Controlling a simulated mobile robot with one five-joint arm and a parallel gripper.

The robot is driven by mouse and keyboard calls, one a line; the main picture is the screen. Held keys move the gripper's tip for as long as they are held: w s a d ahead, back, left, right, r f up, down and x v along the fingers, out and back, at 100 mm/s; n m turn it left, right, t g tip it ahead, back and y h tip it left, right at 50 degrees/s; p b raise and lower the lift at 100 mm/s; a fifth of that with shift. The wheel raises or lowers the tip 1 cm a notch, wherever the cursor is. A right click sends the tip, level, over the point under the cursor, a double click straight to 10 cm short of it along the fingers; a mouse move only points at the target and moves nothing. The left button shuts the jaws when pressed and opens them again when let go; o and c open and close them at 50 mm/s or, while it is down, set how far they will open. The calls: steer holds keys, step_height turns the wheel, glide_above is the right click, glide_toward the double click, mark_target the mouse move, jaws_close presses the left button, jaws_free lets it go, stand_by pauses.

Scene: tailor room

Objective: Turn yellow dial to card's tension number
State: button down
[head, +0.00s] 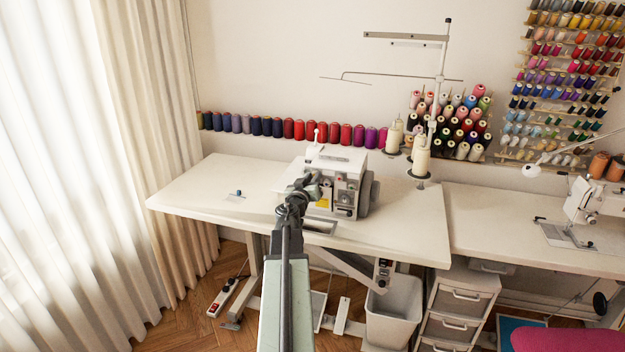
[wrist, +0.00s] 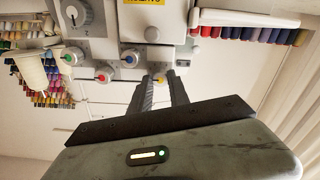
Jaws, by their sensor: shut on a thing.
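The white overlock machine (head: 336,170) stands on the white table. In the wrist view, its dials carry green (wrist: 67,57), blue (wrist: 130,60) and red (wrist: 103,78) centres. The yellow dial (wrist: 159,78) sits between the tips of my gripper (wrist: 162,78), which is shut on it and partly hides it. Its number marks are too small to read. In the head view, my gripper (head: 312,184) reaches the machine's front, and the arm hides part of it. A small pale card (head: 234,197) with something blue on it lies on the table to the left; its writing cannot be read.
A larger grey dial (wrist: 73,14) and a yellow label (wrist: 141,2) are on the machine. A thread stand with cream cones (head: 421,160) rises at its right. A row of thread spools (head: 290,129) runs behind the table. The table's left part is mostly clear.

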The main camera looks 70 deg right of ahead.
steer(key=shift+n, duration=2.8)
steer(key=c, duration=1.2)
jaws_free()
steer(key=shift+c, duration=0.2)
steer(key=a, duration=0.7)
steer(key=shift+s+a, duration=0.2)
steer(key=shift+a, duration=0.2)
